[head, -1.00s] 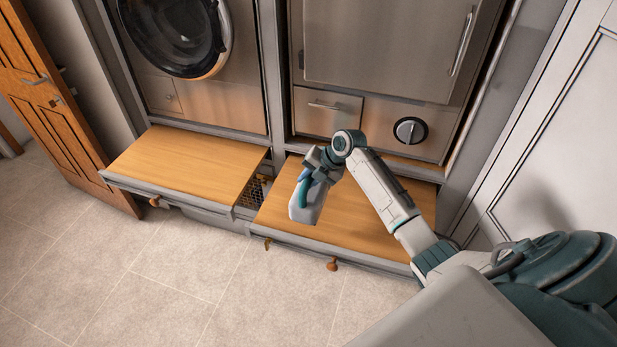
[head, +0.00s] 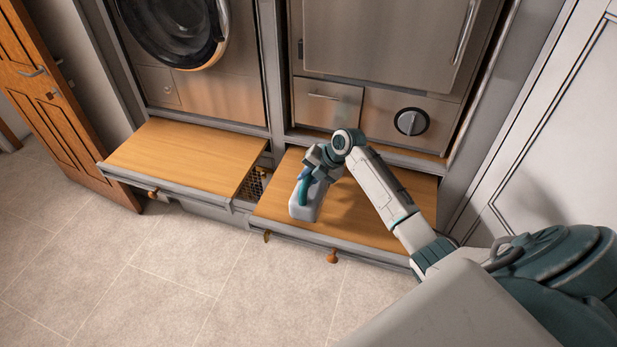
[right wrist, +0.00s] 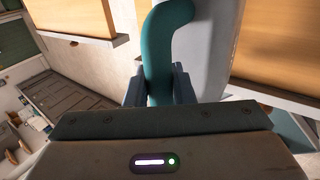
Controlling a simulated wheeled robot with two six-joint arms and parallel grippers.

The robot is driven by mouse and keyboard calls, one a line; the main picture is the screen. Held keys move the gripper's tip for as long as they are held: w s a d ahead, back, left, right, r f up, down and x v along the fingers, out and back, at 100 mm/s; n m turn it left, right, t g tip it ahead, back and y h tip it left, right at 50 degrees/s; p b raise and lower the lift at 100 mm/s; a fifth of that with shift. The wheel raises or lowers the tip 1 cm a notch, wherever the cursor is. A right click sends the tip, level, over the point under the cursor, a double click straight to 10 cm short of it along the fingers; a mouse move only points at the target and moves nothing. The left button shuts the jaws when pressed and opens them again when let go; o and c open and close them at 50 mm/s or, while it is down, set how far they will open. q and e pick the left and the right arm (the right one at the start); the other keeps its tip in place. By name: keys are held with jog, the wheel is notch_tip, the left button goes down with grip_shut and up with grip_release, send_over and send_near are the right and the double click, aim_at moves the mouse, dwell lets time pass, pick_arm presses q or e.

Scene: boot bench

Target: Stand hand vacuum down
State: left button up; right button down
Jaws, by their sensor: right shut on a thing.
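The hand vacuum has a grey body (head: 305,208) and a teal handle. In the head view it is over the left part of the right wooden bench top (head: 367,212); I cannot tell whether it touches the wood. My right gripper (head: 306,176) is shut on the handle, which runs between the fingers in the right wrist view (right wrist: 159,88). The grey body also shows there (right wrist: 206,50), beyond the handle. Part of the vacuum is hidden by the gripper. My left gripper is not in view.
A second wooden bench top (head: 185,160) is at the left, with a gap and mesh (head: 254,184) between the two. A washing machine (head: 180,30) and a steel appliance (head: 385,45) stand behind. Knobs (head: 332,257) stick out in front. The tiled floor (head: 150,280) is clear.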

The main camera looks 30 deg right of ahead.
jog(key=shift+f+b, duration=0.8)
jog(key=shift+b, duration=0.05)
dwell(0.3)
jog(key=c, duration=1.2)
grip_release()
jog(key=shift+o, duration=0.2)
jog(key=shift+s, duration=0.1)
jog(key=b+v, duration=0.3)
jog(key=v, duration=0.7)
jog(key=shift+r, duration=0.4)
jog(key=shift+s+d, duration=0.1)
jog(key=shift+s, duration=0.05)
